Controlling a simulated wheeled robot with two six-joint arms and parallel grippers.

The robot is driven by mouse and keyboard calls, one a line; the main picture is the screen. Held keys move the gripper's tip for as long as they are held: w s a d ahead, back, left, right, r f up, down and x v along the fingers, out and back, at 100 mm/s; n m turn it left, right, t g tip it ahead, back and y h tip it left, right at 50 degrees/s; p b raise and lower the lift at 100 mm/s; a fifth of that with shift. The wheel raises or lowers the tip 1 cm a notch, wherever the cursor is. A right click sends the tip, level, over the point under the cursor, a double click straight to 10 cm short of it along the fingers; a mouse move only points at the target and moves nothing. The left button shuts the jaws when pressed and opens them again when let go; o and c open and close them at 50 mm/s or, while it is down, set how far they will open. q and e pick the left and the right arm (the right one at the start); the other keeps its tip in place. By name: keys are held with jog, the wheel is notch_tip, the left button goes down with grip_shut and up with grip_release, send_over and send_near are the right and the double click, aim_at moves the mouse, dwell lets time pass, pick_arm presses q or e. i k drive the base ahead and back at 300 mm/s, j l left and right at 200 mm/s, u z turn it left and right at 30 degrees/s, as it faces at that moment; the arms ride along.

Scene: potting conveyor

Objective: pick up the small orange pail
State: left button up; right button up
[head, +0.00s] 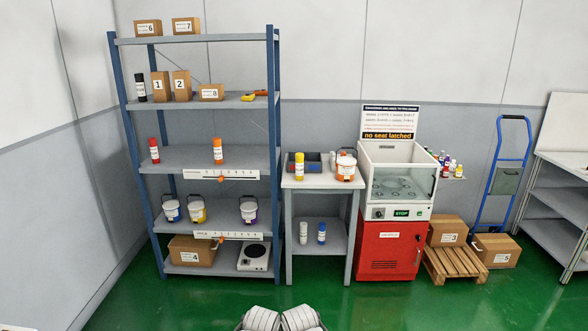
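The small orange pail (346,166) is white with an orange band and contents that look orange-brown at the top. It stands upright on the right part of the grey side table's top (318,184), close to the white cabinet. A small white bottle stands just left of it, and a yellow bottle (299,166) stands further left. Neither of my grippers can be made out. Only pale rounded parts, which look like my own arms, show at the bottom edge, far from the pail.
A blue shelf rack (275,130) stands left of the table, with blue (172,211), yellow (197,211) and purple (249,212) pails on a lower shelf. A white and red cabinet (390,245) stands right of the table. The green floor (330,305) in front is clear.

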aim_at(345, 165)
jog(key=i, duration=1.8)
jog(key=i+z, duration=0.25)
jog(key=i, duration=0.2)
jog(key=i+j+z, duration=0.25)
jog(key=i, duration=0.2)
jog(key=i+j+z, duration=0.2)
jog(key=i, duration=0.25)
